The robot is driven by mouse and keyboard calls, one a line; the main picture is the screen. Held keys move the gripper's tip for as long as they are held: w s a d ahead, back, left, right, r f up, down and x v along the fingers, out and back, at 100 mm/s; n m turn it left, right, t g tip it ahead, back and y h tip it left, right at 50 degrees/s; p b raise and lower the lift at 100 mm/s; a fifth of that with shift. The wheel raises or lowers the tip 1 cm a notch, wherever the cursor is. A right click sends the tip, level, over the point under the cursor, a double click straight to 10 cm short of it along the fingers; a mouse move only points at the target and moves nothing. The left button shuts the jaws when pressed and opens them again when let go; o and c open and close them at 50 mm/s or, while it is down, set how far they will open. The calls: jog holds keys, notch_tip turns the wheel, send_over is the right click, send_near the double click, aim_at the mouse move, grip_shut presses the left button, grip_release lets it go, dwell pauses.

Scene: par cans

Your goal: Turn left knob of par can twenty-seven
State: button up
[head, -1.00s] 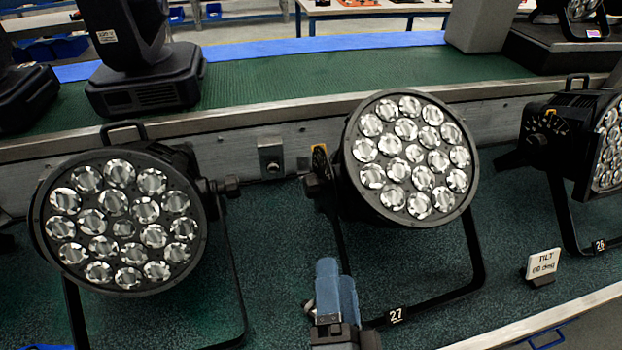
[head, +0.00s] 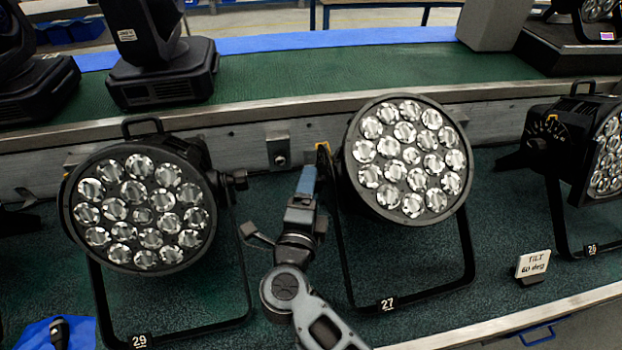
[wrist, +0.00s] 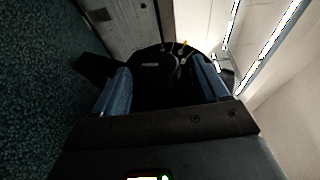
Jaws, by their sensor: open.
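Par can 27 (head: 408,158) is a black round lamp with many clear lenses, on a stand labelled 27 (head: 387,303). Its face is tilted a little upward. A yellow mark (head: 322,149) shows at its left side; the left knob is hidden behind my gripper in the head view. My gripper (head: 308,175) is at the can's left side, with blue fingers pointing toward the back. In the wrist view my open fingers (wrist: 161,68) stand either side of a dark round part (wrist: 160,62) with pale marks and a yellow pointer (wrist: 184,43). Contact cannot be told.
Par can 29 (head: 140,212) stands close to the left, its side knob (head: 238,180) near my arm. Par can 26 (head: 600,150) is at the right. A "TILT 60 deg" card (head: 533,264) stands in front. A metal-edged ledge (head: 285,112) runs behind.

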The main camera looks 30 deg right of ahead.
jog(key=shift+x, duration=1.4)
jog(key=shift+c, duration=0.2)
jog(key=c, duration=0.9)
